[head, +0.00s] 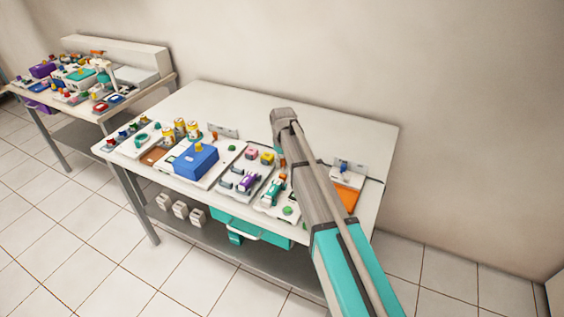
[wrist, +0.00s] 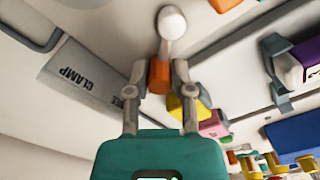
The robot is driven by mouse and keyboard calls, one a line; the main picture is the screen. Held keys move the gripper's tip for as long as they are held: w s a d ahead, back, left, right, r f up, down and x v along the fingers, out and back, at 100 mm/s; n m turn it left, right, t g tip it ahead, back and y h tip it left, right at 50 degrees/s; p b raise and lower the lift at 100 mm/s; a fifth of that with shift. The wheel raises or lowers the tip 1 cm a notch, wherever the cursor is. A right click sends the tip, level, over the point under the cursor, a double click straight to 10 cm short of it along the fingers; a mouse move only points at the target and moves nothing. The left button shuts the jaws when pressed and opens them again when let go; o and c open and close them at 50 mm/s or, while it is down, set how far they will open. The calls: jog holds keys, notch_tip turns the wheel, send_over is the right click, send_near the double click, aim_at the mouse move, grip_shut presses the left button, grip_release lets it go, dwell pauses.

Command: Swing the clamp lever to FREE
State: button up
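The clamp lever shows in the wrist view as a pale round knob (wrist: 171,22) with an orange part (wrist: 159,76) below it. My gripper (wrist: 160,68) has its two grey fingers apart, one on each side of the orange part. I cannot tell whether either finger touches it. A grey plate (wrist: 82,78) marked CLAMP lies left of the fingers; the lettering at its near end is partly hidden by the left finger. In the head view my gripper (head: 281,152) is low over the table, mostly hidden by my arm, which also hides the lever.
A yellow block (wrist: 188,106) and a pink block (wrist: 213,125) stand close beside the right finger. A purple part (head: 248,182) in a grey holder and a blue box (head: 195,161) are further left on the table (head: 300,108). The back of the table is clear.

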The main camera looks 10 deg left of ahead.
jog(key=o, duration=0.3)
jog(key=shift+o, duration=0.2)
jog(key=shift+r, duration=0.1)
